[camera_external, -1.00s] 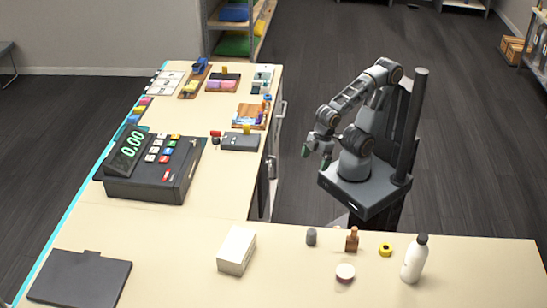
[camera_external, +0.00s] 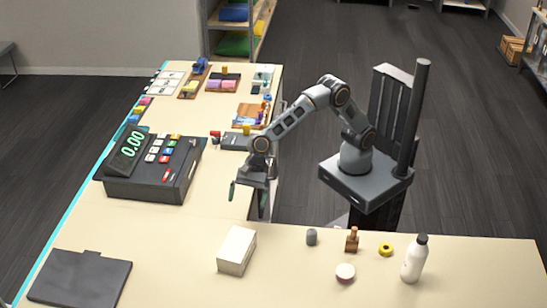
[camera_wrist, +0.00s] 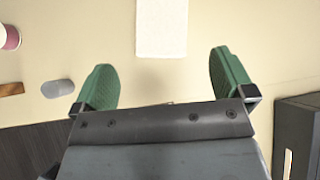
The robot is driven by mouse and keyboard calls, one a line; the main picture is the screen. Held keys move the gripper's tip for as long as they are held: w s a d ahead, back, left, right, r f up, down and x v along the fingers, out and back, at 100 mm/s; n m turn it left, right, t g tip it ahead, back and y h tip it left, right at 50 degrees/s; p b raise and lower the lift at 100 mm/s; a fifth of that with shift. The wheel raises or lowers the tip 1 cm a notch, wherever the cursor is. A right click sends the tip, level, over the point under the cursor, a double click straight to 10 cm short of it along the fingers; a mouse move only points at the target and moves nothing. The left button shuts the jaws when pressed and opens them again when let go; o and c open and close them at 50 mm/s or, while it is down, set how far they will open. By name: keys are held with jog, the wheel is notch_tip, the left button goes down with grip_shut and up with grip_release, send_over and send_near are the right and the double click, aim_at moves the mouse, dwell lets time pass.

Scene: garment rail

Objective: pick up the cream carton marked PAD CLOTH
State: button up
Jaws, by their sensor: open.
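The cream carton (camera_external: 237,251) is a pale box lying on the front counter; no marking on it is legible. In the wrist view the carton (camera_wrist: 161,28) is at the top centre, cut by the frame edge, beyond the fingertips and lined up with the gap between them. My gripper (camera_external: 247,197) hangs pointing down behind the carton, above the counter's inner corner. In the wrist view my gripper (camera_wrist: 163,78) has its two green fingers wide apart with nothing between them.
The cash register (camera_external: 153,166) stands left of my gripper. A grey cylinder (camera_external: 311,237), a brown bottle (camera_external: 352,240), a yellow roll (camera_external: 385,249), a round jar (camera_external: 345,272) and a white bottle (camera_external: 414,260) stand right of the carton. A dark flat pad (camera_external: 80,280) lies far left.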

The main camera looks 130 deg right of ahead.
jog(key=m, duration=0.2)
jog(key=p, duration=0.1)
send_near(237, 242)
jog(key=shift+w+a+f+m, duration=0.15)
jog(key=shift+w+a+f, duration=0.25)
jog(key=shift+w+f, duration=0.15)
jog(key=shift+w+a+f+m, duration=0.15)
jog(key=shift+w+a+f, duration=0.25)
jog(key=shift+w+f, duration=0.15)
jog(key=shift+p+x, duration=0.8)
jog(key=shift+x, duration=2.05)
jog(key=shift+s+d+f, duration=0.1)
jog(key=shift+s, duration=0.05)
jog(key=c, duration=0.8)
